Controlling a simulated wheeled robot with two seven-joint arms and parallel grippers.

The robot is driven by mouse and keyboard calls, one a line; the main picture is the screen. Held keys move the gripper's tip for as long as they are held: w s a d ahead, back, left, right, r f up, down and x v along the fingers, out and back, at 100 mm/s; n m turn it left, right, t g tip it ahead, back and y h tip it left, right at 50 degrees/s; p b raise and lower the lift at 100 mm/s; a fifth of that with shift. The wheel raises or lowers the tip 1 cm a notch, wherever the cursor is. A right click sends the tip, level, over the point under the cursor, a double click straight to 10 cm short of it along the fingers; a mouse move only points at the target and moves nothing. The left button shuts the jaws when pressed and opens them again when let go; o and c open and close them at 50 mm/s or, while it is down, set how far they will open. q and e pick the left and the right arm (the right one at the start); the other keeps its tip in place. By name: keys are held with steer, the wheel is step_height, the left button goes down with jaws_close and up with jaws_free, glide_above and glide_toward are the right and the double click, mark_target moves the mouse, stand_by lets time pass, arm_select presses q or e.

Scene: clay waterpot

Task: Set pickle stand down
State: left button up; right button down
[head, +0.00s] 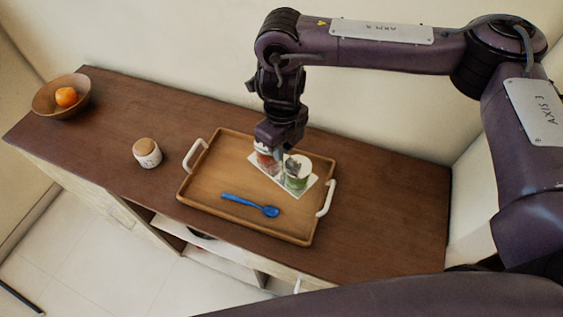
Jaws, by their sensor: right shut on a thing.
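The pickle stand (298,185) is a pale flat base carrying jars, one with green contents and one with red contents. It is over the right back part of the wooden tray (205,190), and I cannot tell whether it touches the tray floor. My right gripper (272,150) reaches down from above and is shut on the stand, between or behind the jars. The fingertips are mostly hidden. My left gripper is not in view.
A blue spoon (250,205) lies in the tray's front part. The tray has white handles at both ends. A lidded jar (147,153) stands left of the tray. A wooden bowl (62,96) with an orange fruit (66,97) sits at the far left. The brown cabinet top (400,220) is clear at right.

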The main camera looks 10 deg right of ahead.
mark_target(282, 167)
steer(key=shift+w+f, duration=0.1)
steer(key=shift+f, duration=3.15)
steer(key=c, duration=1.9)
jaws_free()
steer(key=shift+f+b, duration=0.2)
steer(key=shift+b, duration=0.1)
steer(key=o, duration=0.5)
steer(key=shift+r, duration=0.1)
step_height(282, 167, up, 12)
steer(key=shift+r, duration=0.1)
